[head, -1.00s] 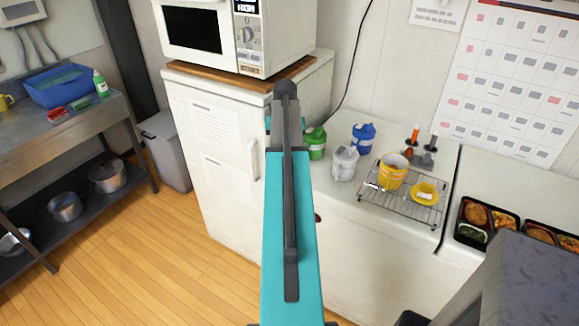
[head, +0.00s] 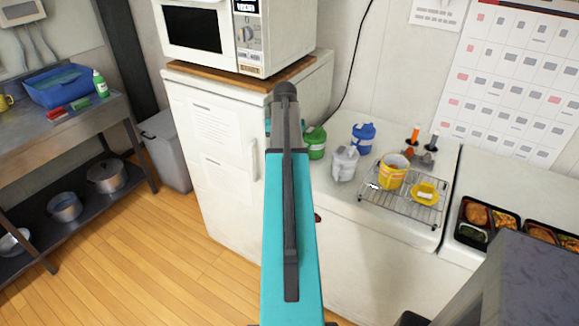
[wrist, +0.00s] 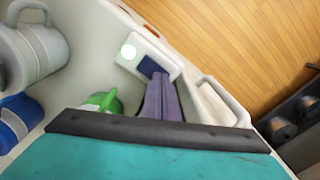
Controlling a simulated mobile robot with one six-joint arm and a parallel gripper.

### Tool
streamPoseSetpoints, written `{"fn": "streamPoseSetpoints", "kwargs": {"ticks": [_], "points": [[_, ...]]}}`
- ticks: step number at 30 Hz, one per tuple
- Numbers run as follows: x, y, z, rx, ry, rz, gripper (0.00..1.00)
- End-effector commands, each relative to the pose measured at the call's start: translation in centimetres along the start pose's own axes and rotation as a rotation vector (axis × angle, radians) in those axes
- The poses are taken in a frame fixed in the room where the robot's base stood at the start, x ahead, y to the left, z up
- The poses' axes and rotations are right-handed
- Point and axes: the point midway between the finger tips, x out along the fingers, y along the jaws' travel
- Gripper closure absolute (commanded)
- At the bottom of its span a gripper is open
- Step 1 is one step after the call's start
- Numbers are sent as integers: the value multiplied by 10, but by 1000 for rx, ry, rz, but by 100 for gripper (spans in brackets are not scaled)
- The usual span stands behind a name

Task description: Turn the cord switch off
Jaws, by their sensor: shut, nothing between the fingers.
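The cord switch (wrist: 172,68) is a white block in the upper middle of the wrist view. It has a pale glowing round spot at one end and a dark blue rocker (wrist: 148,66) beside it. My gripper (wrist: 161,80) is shut and empty, its fingertips right at the dark rocker's near edge and overlapping it in the picture. I cannot tell whether they touch it. In the head view my arm hides the switch and the fingers.
Left of the fingers are a green-lidded bottle (wrist: 103,101), a grey jug (wrist: 32,46) and a blue container (wrist: 18,118). A white fridge (head: 212,150) with a microwave (head: 230,35) stands left of the counter. A wire rack (head: 385,208) holds yellow dishes.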

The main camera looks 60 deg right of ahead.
Motion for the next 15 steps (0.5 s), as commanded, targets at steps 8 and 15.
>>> {"fn": "streamPoseSetpoints", "kwargs": {"ticks": [8,15], "points": [[3,1,0,1,-1,0,100],[6,1,0,1,-1,0,100]]}}
